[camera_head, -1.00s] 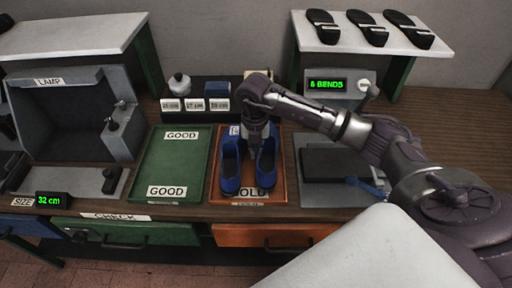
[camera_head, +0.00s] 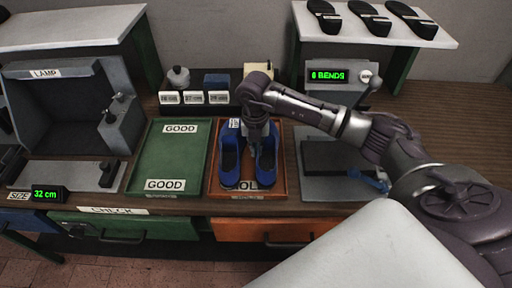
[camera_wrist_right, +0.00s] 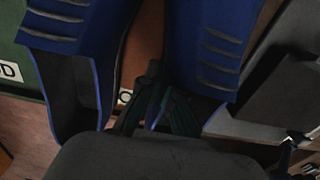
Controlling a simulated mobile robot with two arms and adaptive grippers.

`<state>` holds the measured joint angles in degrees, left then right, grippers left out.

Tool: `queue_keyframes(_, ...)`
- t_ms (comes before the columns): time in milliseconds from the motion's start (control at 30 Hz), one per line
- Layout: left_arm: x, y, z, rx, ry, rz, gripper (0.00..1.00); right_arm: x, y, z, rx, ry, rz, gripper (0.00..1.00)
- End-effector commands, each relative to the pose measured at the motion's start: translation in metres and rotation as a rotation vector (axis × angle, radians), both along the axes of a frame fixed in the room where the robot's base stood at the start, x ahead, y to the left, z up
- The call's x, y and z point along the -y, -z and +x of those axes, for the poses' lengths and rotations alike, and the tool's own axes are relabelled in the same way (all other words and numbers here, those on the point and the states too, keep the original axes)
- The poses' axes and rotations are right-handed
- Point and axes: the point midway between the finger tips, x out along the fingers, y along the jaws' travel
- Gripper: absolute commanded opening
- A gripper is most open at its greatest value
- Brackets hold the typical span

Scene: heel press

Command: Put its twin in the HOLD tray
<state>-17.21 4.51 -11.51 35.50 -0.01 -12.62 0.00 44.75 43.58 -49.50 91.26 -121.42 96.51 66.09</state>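Two blue shoes stand side by side in the orange HOLD tray (camera_head: 279,194), the left shoe (camera_head: 230,168) and the right shoe (camera_head: 267,170). My right gripper (camera_head: 257,138) points down at the back of the tray, close to the right shoe. In the right wrist view the fingers (camera_wrist_right: 165,112) are between the left shoe (camera_wrist_right: 75,40) and the right shoe (camera_wrist_right: 212,45), with a thin blue sliver between the fingertips. Whether they pinch the shoe wall cannot be told. My left gripper is not in view.
The green GOOD tray (camera_head: 144,160) is empty, left of the HOLD tray. A grey press with a bends display (camera_head: 328,76) stands at the right. A LAMP booth (camera_head: 60,110) stands left. Labelled blocks (camera_head: 193,98) line the back; black shoes (camera_head: 370,24) lie on the shelf.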

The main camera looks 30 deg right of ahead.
Motion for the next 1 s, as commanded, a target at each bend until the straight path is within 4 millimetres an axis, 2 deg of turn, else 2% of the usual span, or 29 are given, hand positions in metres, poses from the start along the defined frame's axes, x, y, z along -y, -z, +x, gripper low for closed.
queue_keyframes(467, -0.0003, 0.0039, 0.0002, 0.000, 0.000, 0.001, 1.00, 0.0003, 0.0043, 0.0005, 0.002, 0.001, 0.000, 0.00)
queue_keyframes(700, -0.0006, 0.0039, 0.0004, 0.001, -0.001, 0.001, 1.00, 0.0002, 0.0045, 0.0003, 0.001, 0.000, 0.000, 0.35)
queue_keyframes(1000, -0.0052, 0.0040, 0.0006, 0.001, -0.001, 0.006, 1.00, 0.0000, 0.0041, -0.0001, 0.000, 0.000, 0.000, 0.35)
